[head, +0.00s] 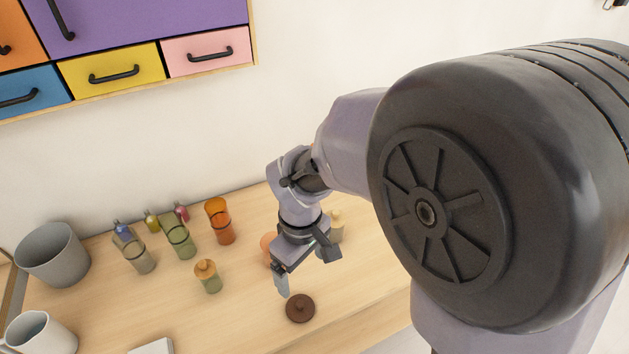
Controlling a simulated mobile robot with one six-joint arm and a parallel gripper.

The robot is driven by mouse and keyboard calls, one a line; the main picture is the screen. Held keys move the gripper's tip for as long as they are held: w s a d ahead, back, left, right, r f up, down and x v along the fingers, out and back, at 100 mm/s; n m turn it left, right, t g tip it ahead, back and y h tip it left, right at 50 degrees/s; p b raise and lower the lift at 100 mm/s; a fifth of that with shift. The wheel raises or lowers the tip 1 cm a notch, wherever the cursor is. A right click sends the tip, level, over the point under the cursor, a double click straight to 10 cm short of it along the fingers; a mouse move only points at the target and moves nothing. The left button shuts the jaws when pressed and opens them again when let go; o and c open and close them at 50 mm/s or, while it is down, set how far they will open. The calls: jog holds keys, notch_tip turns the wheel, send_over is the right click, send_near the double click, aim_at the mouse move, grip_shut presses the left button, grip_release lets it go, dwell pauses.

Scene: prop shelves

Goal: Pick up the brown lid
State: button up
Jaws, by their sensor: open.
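The brown lid (300,309) is a dark round disc with a small knob on top. It lies flat on the wooden table (375,290), near the table's front edge, in the head view. My gripper (284,284) is just above and behind the lid, pointing down and slightly to its left in the picture. One pale finger shows clearly; the other is mostly hidden by the gripper body. The gripper is open and I see nothing held in it. I cannot tell the exact height of the fingertips above the table.
An orange object (267,247) and a beige bottle (337,228) stand close behind my gripper. A green jar with an orange top (208,276) stands to the left. Several glasses and bottles, a grey pot (52,256) and a white mug (42,335) are further left.

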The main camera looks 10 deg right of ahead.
jog(key=b, duration=0.5)
send_near(300, 303)
notch_tip(300, 303, down, 5)
jog(key=shift+s+d+f, duration=0.1)
jog(key=shift+f, duration=0.15)
jog(key=f+b, duration=0.1)
jog(key=f, duration=0.1)
jog(key=f+b, duration=0.2)
jog(key=f, duration=0.1)
jog(key=shift+a, duration=0.25)
jog(key=shift+r, duration=0.15)
jog(key=shift+c, duration=0.2)
jog(key=c, duration=1.4)
jog(key=shift+o, duration=0.2)
jog(key=shift+r, duration=0.1)
